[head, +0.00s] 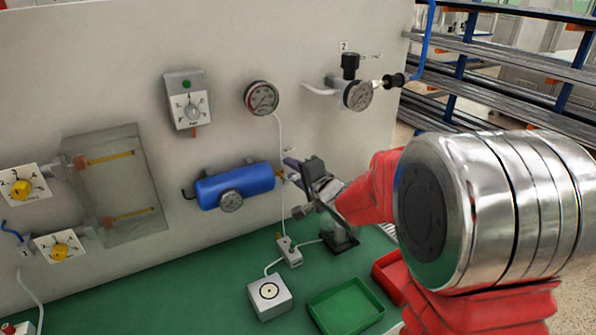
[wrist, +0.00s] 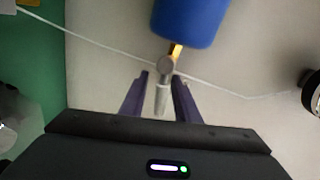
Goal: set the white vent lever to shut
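The white vent lever (wrist: 161,100) shows in the wrist view, hanging from a round grey hub (wrist: 165,65) on a brass fitting at the end of the blue tank (wrist: 190,20). My gripper (wrist: 161,78) has its two purple fingers on either side of the lever, with a gap visible on each side. It is open. In the head view my gripper (head: 291,164) is at the right end of the blue tank (head: 240,182), and the lever is largely hidden by it there.
A gauge (head: 262,98) hangs above the tank, and a regulator with a gauge (head: 358,95) is up to the right. A white box (head: 269,297), a green tray (head: 345,308) and a red tray (head: 388,277) stand on the green bench below. A thin white tube runs behind the lever.

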